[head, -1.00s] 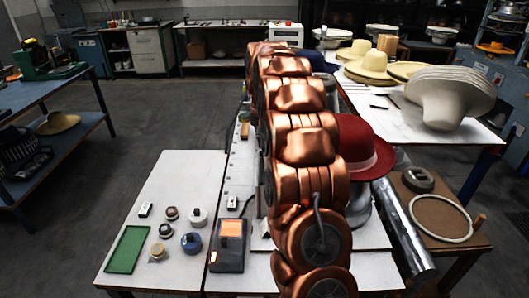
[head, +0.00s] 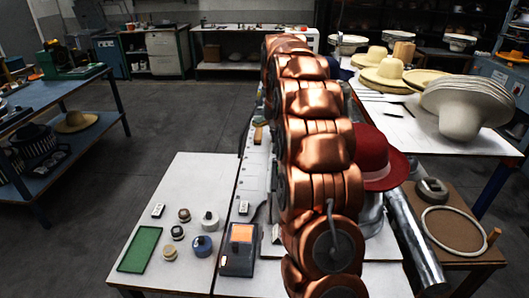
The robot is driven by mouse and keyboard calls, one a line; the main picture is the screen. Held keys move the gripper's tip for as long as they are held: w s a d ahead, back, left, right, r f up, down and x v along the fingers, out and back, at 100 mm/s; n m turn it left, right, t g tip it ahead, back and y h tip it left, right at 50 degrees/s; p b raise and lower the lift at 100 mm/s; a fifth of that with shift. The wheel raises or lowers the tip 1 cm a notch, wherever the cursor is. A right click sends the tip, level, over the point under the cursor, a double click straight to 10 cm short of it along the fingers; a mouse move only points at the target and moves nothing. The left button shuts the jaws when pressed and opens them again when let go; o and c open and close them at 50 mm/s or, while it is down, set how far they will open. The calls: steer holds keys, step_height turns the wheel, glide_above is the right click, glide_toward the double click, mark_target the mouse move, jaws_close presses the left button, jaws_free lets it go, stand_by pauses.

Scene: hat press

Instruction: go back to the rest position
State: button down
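My copper arm (head: 320,150) stretches from the bottom of the head view up and away over the work table. No gripper fingers can be made out, as the arm's own links hide its far end. A red felt hat (head: 375,150) with a pale band sits just right of my arm, on a grey metal form (head: 371,213). The arm covers the hat's left side. I cannot tell whether the arm touches it.
A white table (head: 178,195) at left holds a green mat (head: 139,249), small jars and a control box (head: 239,250). A metal cylinder (head: 412,240) and brown side table (head: 455,232) stand right. Pale hats (head: 468,105) fill the back right table. Floor at left (head: 160,120) is clear.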

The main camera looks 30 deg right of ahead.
steer(key=s+a+r+n+g+y, duration=0.15)
steer(key=s+a+n, duration=0.25)
steer(key=s+a, duration=1.4)
steer(key=s+a+f+n, duration=0.1)
steer(key=s+a+f, duration=0.1)
steer(key=s, duration=0.5)
steer(key=s+a+f+n+g, duration=0.1)
steer(key=s+a+f, duration=0.1)
steer(key=s+a, duration=0.3)
steer(key=s+a+f+n, duration=0.1)
steer(key=s+a, duration=0.3)
steer(key=s, duration=0.7)
steer(key=shift+f+g, duration=0.35)
steer(key=shift+f, duration=0.4)
steer(key=shift+s+a+h, duration=0.1)
steer(key=shift+h, duration=0.15)
